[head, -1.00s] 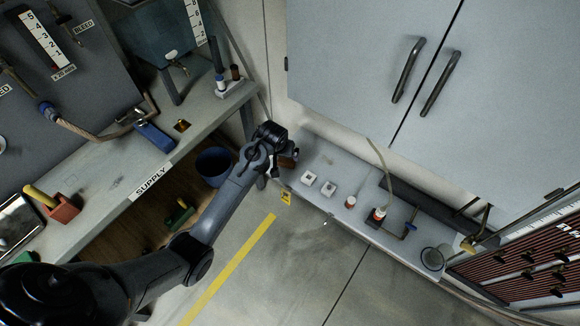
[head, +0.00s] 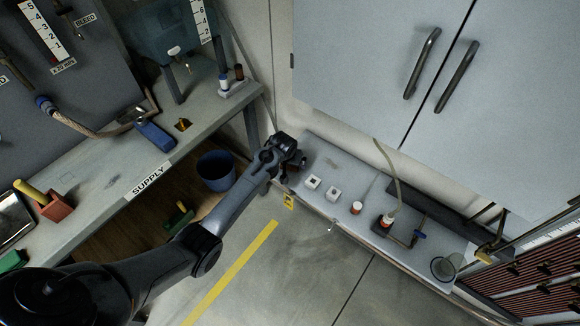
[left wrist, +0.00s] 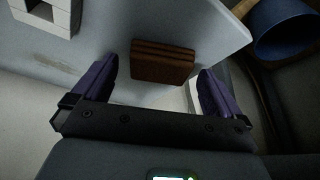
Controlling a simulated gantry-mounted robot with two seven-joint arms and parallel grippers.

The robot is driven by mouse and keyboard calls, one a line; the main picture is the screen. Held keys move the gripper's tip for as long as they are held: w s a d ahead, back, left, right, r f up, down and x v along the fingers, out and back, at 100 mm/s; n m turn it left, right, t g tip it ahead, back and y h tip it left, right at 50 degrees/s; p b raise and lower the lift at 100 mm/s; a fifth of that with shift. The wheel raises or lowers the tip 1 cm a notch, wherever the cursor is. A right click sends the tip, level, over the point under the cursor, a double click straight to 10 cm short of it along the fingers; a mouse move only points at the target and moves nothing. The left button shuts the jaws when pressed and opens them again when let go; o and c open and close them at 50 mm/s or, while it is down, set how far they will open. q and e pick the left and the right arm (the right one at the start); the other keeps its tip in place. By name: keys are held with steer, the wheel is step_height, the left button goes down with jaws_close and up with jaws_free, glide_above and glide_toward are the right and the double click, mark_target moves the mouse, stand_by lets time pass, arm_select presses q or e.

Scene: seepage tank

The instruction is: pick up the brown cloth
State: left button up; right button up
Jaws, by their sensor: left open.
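The brown cloth (left wrist: 163,62) is a folded, layered block. In the left wrist view it lies on the pale bench top near the edge. My left gripper (left wrist: 157,72) is open, with a dark purple finger on either side of the cloth and visible gaps between. The cloth appears just ahead of the fingertips or between them; I cannot tell how deep. In the head view my left gripper (head: 293,160) is over the left end of the low bench and hides most or all of the cloth. My right gripper is not in view.
A blue bucket (head: 216,170) stands left, below the supply bench (head: 110,185). Cabinet doors (head: 380,60) rise behind.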

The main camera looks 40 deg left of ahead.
arm_select(q)
steer(key=shift+f, duration=0.1)
steer(key=c, duration=1.1)
